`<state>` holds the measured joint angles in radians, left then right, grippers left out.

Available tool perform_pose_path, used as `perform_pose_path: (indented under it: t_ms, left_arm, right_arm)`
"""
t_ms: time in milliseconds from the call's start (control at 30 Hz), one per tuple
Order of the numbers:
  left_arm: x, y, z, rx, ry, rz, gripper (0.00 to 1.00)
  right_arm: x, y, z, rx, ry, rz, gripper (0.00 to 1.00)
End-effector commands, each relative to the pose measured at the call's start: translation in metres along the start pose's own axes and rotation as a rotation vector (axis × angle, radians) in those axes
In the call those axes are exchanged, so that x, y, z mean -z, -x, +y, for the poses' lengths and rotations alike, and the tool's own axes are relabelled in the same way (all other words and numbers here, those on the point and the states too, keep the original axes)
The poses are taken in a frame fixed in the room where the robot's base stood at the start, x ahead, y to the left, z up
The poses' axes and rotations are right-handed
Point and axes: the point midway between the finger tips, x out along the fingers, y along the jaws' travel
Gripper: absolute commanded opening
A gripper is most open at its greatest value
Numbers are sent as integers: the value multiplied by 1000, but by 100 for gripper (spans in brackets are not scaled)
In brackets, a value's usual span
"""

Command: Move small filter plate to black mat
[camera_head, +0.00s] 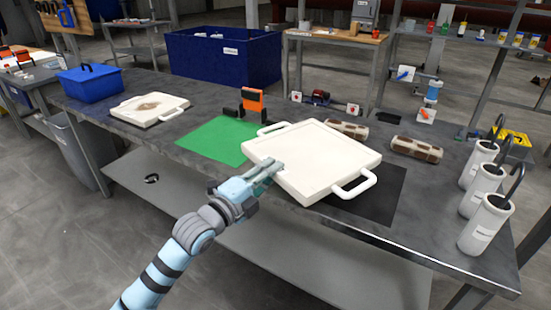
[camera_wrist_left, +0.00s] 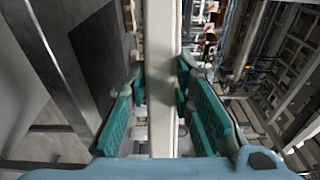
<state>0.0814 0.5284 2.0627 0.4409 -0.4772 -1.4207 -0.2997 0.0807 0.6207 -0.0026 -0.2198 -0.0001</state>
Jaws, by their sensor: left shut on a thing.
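A white square filter plate (camera_head: 312,158) with a loop handle at each end is in the head view, over the black mat (camera_head: 378,198). It covers much of the mat; I cannot tell whether it touches it. My left gripper (camera_head: 268,168) is shut on the plate's near left edge. The left wrist view shows the plate's edge (camera_wrist_left: 162,80) between the two green-padded fingers (camera_wrist_left: 160,105). A second white plate (camera_head: 150,108), with a brown stain, lies at the table's left. My right gripper is not in view.
A green mat (camera_head: 214,140) lies left of the held plate, with an orange and black device (camera_head: 252,103) behind it. Two brown perforated blocks (camera_head: 416,149) lie behind the plate. White canisters (camera_head: 486,222) stand at the right. A blue toolbox (camera_head: 90,84) stands at far left.

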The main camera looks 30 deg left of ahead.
Motion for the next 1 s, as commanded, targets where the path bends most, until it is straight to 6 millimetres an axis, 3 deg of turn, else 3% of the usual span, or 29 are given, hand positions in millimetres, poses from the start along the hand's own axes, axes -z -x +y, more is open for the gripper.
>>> perform_pose_path:
  t_ms: [33, 100, 333, 533, 967, 1000]
  left_arm:
    - [1, 0, 17, 8, 4, 2, 0]
    - [1, 1, 32, 10, 2, 2, 0]
    - [1, 1, 57, 11, 1, 2, 0]
    - [1, 2, 98, 11, 3, 2, 0]
    - [0, 3, 104, 12, 0, 2, 0]
    - [0, 3, 107, 2, 0, 1, 28]
  right_arm:
    - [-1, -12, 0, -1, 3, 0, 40]
    - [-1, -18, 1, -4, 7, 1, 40]
    - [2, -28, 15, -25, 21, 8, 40]
    - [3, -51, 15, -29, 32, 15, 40]
    - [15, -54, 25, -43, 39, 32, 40]
    - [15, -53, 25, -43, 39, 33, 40]
